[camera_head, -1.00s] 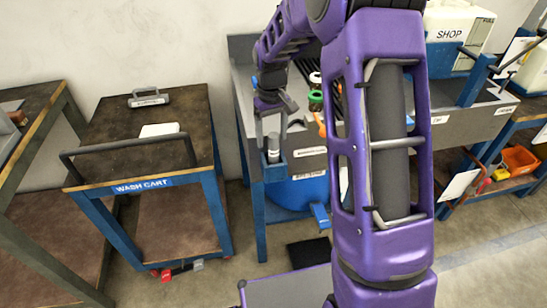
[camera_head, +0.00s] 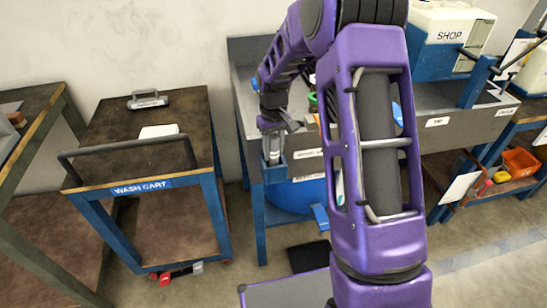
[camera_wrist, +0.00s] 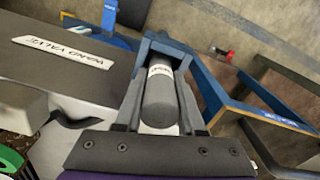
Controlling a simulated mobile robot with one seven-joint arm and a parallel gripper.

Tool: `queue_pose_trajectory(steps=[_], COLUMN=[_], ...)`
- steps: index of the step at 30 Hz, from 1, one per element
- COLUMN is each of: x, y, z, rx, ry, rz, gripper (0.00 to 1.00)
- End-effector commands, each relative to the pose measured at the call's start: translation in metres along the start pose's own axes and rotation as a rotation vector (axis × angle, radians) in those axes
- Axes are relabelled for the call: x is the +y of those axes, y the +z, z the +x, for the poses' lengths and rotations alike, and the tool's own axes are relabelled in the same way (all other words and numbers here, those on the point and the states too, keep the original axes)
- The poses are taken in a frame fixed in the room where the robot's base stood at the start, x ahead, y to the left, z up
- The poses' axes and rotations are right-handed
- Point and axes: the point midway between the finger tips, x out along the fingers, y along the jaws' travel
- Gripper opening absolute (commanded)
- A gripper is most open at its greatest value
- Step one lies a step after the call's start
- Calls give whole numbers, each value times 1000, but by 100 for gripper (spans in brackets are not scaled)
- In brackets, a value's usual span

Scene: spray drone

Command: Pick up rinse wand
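The rinse wand is a grey cylinder with a white label band, upright in a blue holder at the sink bench's left front corner. In the head view its end (camera_head: 273,155) shows just below my gripper (camera_head: 270,138), and the holder (camera_head: 275,173) is around it. In the wrist view the wand (camera_wrist: 160,100) lies between the two grey fingers of my gripper (camera_wrist: 162,85), with the blue holder (camera_wrist: 172,47) past the fingertips. The fingers look open, one on each side of the wand. Whether they touch it is hard to tell.
The grey sink bench (camera_head: 440,98) has a label reading "WAND VALVE" (camera_wrist: 62,54) beside the holder. The wash cart (camera_head: 150,183) stands left with a raised handle bar (camera_head: 125,147). A blue tub (camera_head: 295,195) sits under the bench. Floor shows between cart and bench.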

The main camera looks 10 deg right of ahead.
Motion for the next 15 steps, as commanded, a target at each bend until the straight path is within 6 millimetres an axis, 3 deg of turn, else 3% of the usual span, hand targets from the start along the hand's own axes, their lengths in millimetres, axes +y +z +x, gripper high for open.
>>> queue_pose_trajectory(steps=[1,5,6,15], x=[0,0,0,0], y=[0,0,0,0], z=[0,0,0,-1], rx=[0,0,0,1], ry=[0,0,0,0], rz=[0,0,0,0], gripper=[25,2,0,0])
